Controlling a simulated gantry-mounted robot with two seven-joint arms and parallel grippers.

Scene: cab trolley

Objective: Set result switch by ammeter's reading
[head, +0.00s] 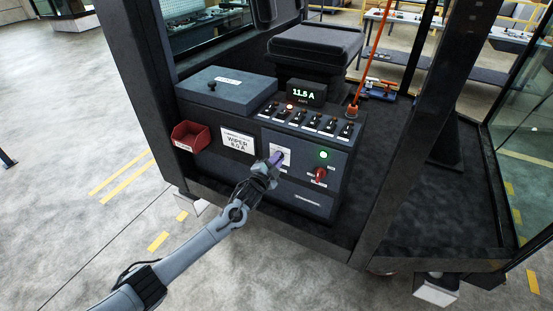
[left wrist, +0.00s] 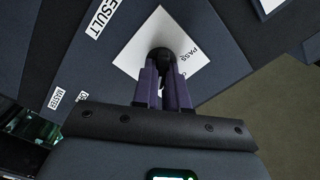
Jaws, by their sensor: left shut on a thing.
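The ammeter (head: 303,93) on the console reads 11.5 A. A white card (head: 238,141) on the console front reads WIPER with 8.0 A below it. The result switch's white plate (head: 286,153) is on the front panel, with a RESULT label (left wrist: 103,17) and the word PASS showing in the left wrist view. My left gripper (head: 275,160) has its purple fingers shut on the switch's black knob (left wrist: 160,54). The fingers partly cover the plate, and which way the knob points is hard to tell. My right gripper is not in view.
A row of toggle switches (head: 311,122) lies below the ammeter, with a lit orange lamp (head: 290,106) at its left. A red master knob (head: 320,174) sits under a green lamp (head: 323,155), right of my gripper. A red bin (head: 190,137) is at left. Dark cab posts stand on both sides.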

